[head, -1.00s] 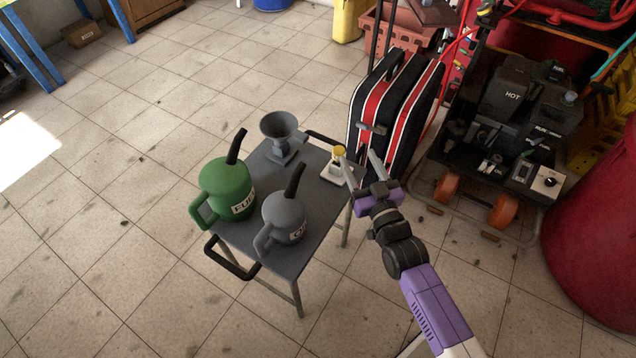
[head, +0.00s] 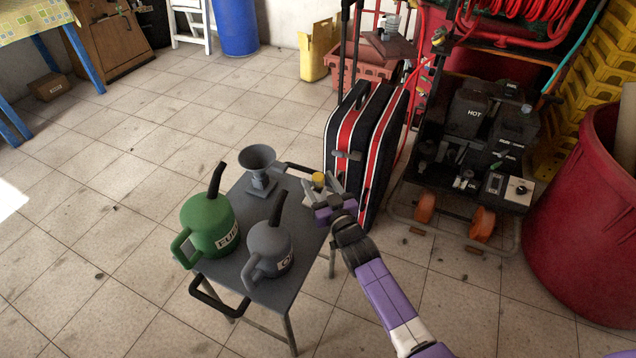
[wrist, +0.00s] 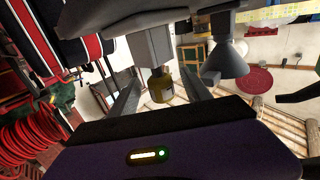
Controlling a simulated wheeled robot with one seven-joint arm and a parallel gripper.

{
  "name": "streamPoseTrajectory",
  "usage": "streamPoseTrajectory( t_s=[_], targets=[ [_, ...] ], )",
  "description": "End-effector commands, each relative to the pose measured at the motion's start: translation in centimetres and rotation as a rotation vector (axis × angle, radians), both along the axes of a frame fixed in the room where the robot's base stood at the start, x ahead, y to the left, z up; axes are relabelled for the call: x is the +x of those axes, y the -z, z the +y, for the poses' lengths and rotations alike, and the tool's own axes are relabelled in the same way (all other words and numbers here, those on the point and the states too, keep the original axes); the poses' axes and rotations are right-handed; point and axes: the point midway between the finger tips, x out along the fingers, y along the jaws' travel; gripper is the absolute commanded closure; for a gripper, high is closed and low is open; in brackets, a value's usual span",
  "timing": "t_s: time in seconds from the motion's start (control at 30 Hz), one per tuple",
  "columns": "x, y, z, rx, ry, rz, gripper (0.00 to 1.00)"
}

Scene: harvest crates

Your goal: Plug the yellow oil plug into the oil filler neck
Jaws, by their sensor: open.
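The yellow oil plug (head: 318,179) stands on a pale holder at the far right corner of the small grey table (head: 235,258). My gripper (head: 320,187) is open, with its fingers around the plug's place at that corner. In the wrist view the plug (wrist: 160,90) shows between the two spread fingers (wrist: 158,78), with gaps on both sides. The dark engine unit (head: 480,118) marked HOT stands at the right on an orange-wheeled cart. I cannot tell which of its small openings is the oil filler neck.
A green fuel can (head: 208,225), a grey can (head: 270,250) and a grey funnel (head: 257,162) stand on the table. A striped suitcase (head: 365,135) stands close behind my gripper. A red bin (head: 580,190) is at the right. The floor between table and bin is mostly clear.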

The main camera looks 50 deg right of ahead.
Motion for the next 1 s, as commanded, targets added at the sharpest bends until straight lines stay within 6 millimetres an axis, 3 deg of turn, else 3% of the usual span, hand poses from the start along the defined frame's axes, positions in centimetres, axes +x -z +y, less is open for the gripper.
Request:
streamPoseTrajectory(
  t_s=[0.43, 0.73, 1.0],
  targets=[
    [0.68, 0.01, -0.24, 0.001, -0.001, 0.001, 0.43],
    [0.67, 0.01, -0.24, 0.001, -0.002, 0.001, 1.00],
    [0.68, -0.07, -0.24, 0.001, -0.002, 0.000, 1.00]
  ],
)
